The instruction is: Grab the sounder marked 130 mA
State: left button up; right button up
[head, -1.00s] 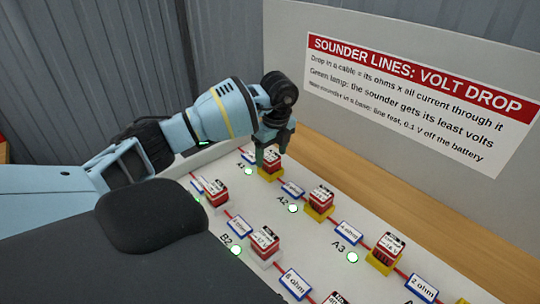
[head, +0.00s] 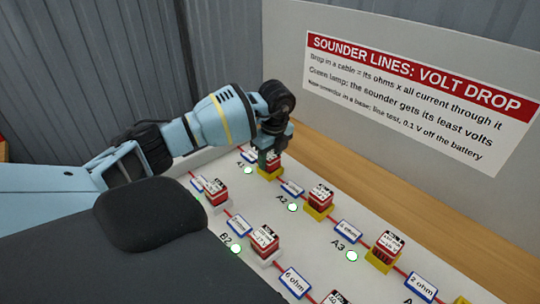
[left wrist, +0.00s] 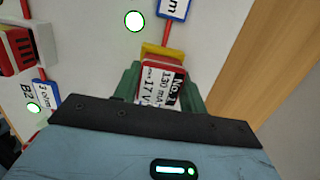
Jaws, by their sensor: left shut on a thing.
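The sounder marked 130 mA (left wrist: 158,84) is a red block with a white label that also reads "No." and 17 V in the left wrist view. In the head view, this sounder (head: 274,161) is at the yellow base (head: 268,174) by the A1 label, partly hidden by my gripper. My left gripper (head: 269,157) points down, its green fingers shut on the sounder's two sides. The yellow base also shows just past the sounder in the left wrist view (left wrist: 166,50). I cannot tell whether the sounder is clear of the base. My right gripper is not in view.
Other red sounders stand close by at A2 (head: 320,196), A3 (head: 387,245) and in the B row (head: 264,239). Blue-edged ohm tags (head: 347,232) and lit green lamps (head: 292,208) lie between them on the white board. A sign panel (head: 420,90) stands behind the wooden strip (head: 400,200).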

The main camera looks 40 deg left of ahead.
aim_at(270, 155)
pick_arm(q)
notch_tip(270, 155, up, 10)
jog(key=shift+r, duration=0.1)
dwell(0.4)
